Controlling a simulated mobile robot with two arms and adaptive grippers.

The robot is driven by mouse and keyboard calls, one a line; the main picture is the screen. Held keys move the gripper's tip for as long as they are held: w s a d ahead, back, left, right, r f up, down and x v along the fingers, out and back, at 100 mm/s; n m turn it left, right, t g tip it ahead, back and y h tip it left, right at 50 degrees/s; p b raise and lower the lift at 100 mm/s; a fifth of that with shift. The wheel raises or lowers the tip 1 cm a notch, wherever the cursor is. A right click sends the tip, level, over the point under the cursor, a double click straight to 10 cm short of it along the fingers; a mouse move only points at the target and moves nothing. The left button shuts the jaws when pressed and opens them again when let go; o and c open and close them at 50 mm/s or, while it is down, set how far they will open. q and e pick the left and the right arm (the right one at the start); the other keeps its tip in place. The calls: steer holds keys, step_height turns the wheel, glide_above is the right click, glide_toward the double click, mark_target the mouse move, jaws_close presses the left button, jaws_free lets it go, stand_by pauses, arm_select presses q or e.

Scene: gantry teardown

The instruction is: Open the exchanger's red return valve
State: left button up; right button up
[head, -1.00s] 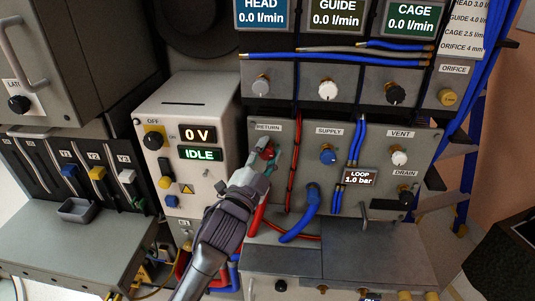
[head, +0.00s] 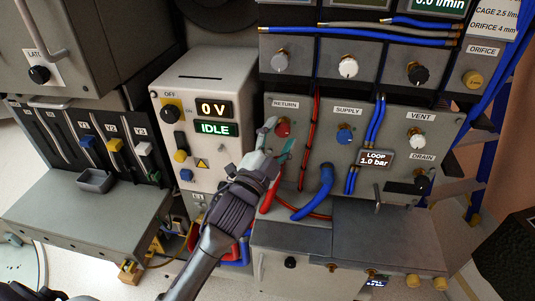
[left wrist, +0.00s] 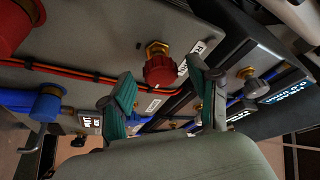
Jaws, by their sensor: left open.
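The red return valve knob (head: 283,128) sits on a brass stem under the RETURN label on the grey panel. In the left wrist view the knob (left wrist: 160,70) shows just beyond the fingertips, between them. My left gripper (head: 278,138) is open in front of the knob, one finger up at its left and the other at its lower right. In the wrist view its green-padded fingers (left wrist: 160,86) stand apart with nothing between the pads. I cannot tell whether either finger touches the knob. My right gripper is not in view.
The blue SUPPLY knob (head: 344,135) is to the right, with the VENT knob (head: 417,141) further on. Red hoses (head: 312,135) run close beside the return valve. A power unit (head: 201,115) reading 0 V and IDLE stands at left. A grey ledge (head: 388,230) juts out below.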

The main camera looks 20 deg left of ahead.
arm_select(q)
steer(key=v, duration=1)
steer(key=s+a+f+n+g+y, duration=0.2)
steer(key=s+f+n+g, duration=0.15)
steer(key=f, duration=0.35)
steer(key=s+a+f+n+g+y, duration=0.1)
steer(key=s+f+n+g, duration=0.15)
steer(key=f+g, duration=0.4)
steer(key=s+f+n+g, duration=0.4)
steer(key=s+f+g, duration=0.45)
steer(key=s, duration=0.65)
step_height(320, 180, down, 29)
steer(key=s, duration=0.3)
steer(key=s+a+f+g, duration=0.1)
steer(key=s+a+f, duration=0.1)
steer(key=s+f, duration=1.3)
steer(key=shift+s, duration=0.3)
